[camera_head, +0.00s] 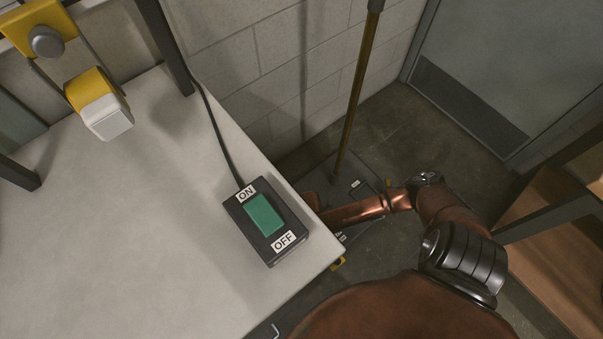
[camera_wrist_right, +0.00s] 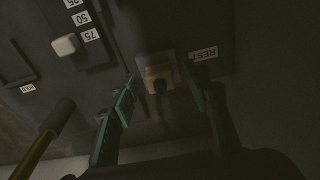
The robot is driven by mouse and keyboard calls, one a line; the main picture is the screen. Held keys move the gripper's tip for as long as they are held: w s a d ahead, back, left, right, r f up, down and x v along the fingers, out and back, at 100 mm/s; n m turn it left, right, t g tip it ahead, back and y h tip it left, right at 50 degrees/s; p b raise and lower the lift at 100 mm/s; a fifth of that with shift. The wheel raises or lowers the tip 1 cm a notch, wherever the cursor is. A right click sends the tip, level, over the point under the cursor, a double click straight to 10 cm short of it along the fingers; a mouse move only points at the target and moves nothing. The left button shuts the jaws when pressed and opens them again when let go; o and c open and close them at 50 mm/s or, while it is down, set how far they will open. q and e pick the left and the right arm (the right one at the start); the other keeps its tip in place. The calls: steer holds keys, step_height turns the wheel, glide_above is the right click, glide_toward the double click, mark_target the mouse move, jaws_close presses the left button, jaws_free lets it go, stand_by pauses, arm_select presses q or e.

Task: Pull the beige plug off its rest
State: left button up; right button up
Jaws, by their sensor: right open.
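The beige plug (camera_wrist_right: 157,73) shows in the dim right wrist view, beside a white label reading REST (camera_wrist_right: 203,53) on a dark panel. A dark round spot is on its near side. My right gripper (camera_wrist_right: 165,92) is open, with one teal-padded finger to the left of the plug and the other to its right. I cannot tell whether either finger touches it. In the head view my right arm reaches down past the table's edge, and its gripper is hidden there. My left gripper is not in view.
In the head view, a black switch box with a green rocker (camera_head: 263,215) sits on the pale table (camera_head: 130,230). A yellow and white fixture (camera_head: 105,112) stands at upper left. A pole (camera_head: 358,90) leans by the wall. A white knob (camera_wrist_right: 66,45) is on the dark panel.

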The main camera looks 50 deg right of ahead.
steer(key=shift+c, duration=0.2)
jaws_close()
stand_by(0.6)
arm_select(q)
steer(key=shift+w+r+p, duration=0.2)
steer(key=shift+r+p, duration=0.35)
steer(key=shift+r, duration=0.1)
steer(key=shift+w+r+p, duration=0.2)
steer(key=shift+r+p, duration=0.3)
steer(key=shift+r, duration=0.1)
arm_select(e)
steer(key=shift+r, duration=0.85)
steer(key=shift+r+p, duration=0.9)
steer(key=shift+p, duration=0.1)
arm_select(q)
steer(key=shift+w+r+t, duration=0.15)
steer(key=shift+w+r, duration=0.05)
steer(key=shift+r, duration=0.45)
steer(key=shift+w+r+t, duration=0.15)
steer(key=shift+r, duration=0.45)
arm_select(e)
steer(key=shift+f, duration=0.1)
